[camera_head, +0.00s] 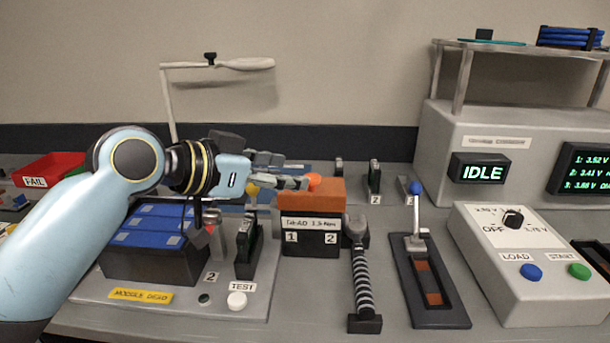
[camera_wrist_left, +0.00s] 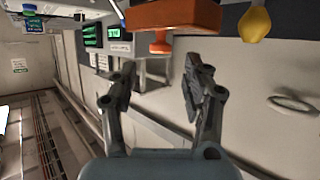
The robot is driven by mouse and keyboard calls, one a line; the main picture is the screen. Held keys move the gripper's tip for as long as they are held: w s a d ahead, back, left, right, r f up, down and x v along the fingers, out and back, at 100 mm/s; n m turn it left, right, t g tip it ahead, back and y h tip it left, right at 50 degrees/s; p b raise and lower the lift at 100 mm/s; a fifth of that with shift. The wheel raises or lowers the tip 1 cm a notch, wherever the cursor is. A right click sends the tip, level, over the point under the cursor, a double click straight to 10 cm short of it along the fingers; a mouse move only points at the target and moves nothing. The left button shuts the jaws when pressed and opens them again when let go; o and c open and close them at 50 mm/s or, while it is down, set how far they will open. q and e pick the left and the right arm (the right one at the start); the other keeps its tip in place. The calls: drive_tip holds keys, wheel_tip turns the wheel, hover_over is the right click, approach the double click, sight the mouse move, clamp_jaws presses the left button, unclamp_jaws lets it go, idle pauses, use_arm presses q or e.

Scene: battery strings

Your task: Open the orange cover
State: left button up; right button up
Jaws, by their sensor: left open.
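The orange cover (camera_head: 325,198) lies on top of a black box labelled 1 and 2 (camera_head: 311,243), and it looks closed. A round orange knob (camera_head: 314,180) shows at the cover's upper left. My left gripper (camera_head: 297,182) reaches in from the left, with its fingers beside the knob. In the left wrist view the fingers of the left gripper (camera_wrist_left: 158,85) are spread with nothing between them. There the orange cover (camera_wrist_left: 172,14) is at the top edge, and its knob (camera_wrist_left: 160,43) points towards the gap, apart from the fingers. My right gripper is not seen.
A blue-topped battery module (camera_head: 150,245) stands left, under my left arm. A torque tool (camera_head: 364,285) and a blue-knobbed lever (camera_head: 417,210) stand right of the box. A yellow knob (camera_wrist_left: 255,23) is near the cover. The control console (camera_head: 530,260) is further right.

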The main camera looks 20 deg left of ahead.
sight(310, 177)
use_arm(q)
drive_tip(key=x, duration=0.5)
drive_tip(key=shift+w+f, duration=0.1)
drive_tip(key=shift+w, duration=0.05)
clamp_jaws()
